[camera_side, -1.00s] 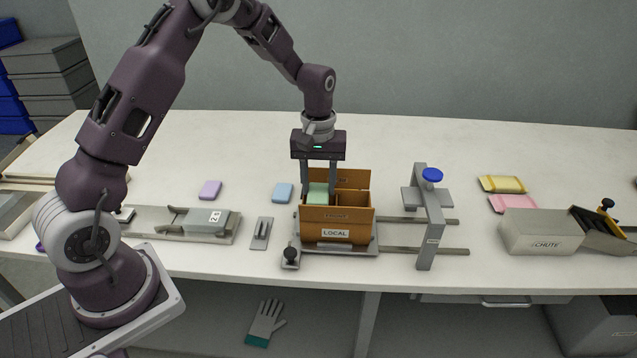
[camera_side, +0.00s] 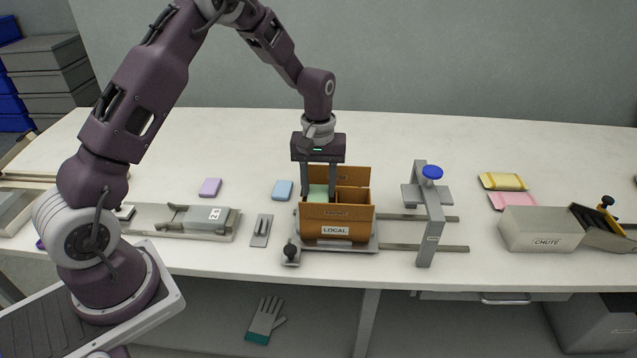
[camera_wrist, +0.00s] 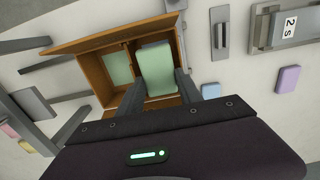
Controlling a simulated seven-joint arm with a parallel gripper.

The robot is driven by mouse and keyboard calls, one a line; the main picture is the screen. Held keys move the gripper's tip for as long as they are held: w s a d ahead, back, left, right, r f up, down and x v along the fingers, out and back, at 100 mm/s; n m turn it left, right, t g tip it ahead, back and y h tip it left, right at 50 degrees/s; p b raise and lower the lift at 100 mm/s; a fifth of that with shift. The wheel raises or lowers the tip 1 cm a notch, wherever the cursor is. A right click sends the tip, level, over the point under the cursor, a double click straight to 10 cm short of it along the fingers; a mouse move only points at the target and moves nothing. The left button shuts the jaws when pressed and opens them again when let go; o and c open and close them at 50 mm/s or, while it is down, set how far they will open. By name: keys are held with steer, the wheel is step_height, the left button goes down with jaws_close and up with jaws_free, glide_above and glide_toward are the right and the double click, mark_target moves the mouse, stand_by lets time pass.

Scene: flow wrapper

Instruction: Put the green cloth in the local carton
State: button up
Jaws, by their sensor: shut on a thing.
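The local carton (camera_side: 336,231) is an open brown box with raised flaps and a divider, labelled LOCAL on its front. It also shows in the wrist view (camera_wrist: 88,76). The green cloth (camera_side: 318,192) is a pale green folded pad in the carton's left compartment in the side view. My gripper (camera_side: 319,186) points down into that compartment, shut on the cloth. In the wrist view, the cloth (camera_wrist: 157,68) lies between my fingers (camera_wrist: 158,88). The carton wall hides its lower part, so I cannot tell whether it touches the floor. Another pale green piece (camera_wrist: 118,67) shows in the other compartment.
A grey post with a blue knob (camera_side: 431,174) stands right of the carton on rails. Blue (camera_side: 282,190) and purple (camera_side: 210,187) pads lie to the left, yellow (camera_side: 503,181) and pink (camera_side: 512,201) ones to the right by the chute (camera_side: 541,229). The back of the table is clear.

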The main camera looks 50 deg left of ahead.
steer(key=o, duration=1.4)
steer(key=c, duration=0.3)
steer(key=shift+r, duration=4)
